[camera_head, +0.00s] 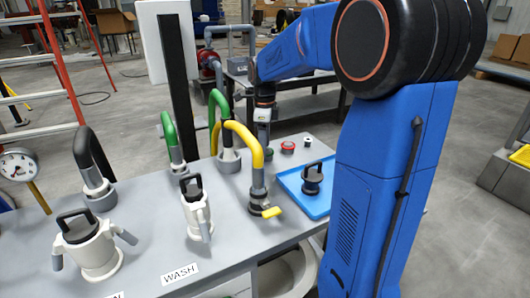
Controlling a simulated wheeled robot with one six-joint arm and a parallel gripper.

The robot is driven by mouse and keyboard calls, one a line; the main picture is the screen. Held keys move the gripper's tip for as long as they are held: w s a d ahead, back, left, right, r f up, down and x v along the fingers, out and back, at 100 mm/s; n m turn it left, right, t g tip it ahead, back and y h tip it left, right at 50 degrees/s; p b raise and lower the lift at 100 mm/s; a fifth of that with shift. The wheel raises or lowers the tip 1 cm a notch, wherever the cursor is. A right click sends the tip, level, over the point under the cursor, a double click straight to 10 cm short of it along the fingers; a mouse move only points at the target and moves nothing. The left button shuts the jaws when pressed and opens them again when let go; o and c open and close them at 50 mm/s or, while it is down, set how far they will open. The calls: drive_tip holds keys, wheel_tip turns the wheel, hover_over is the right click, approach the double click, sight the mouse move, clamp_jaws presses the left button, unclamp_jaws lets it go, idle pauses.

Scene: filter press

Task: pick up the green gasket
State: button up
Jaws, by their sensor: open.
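My gripper (263,145) points down over the back of the table, left of the red ring. It is open, and its tips are partly hidden by the yellow pipe (247,140). I see nothing between them.
Green curved pipes (169,130) and a black pipe (90,155) stand on the table. A blue tray (318,205) holds a dark handled part (312,180). White handled vessels (93,252) stand at the front. A "WASH" label (180,274) marks the front edge.

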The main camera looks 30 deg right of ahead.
drive_tip(key=shift+c, duration=0.4)
drive_tip(key=c, duration=0.7)
drive_tip(key=shift+r, duration=0.1)
wheel_tip(320, 180, up, 10)
drive_tip(key=shift+r, duration=0.2)
drive_tip(key=shift+s, duration=0.1)
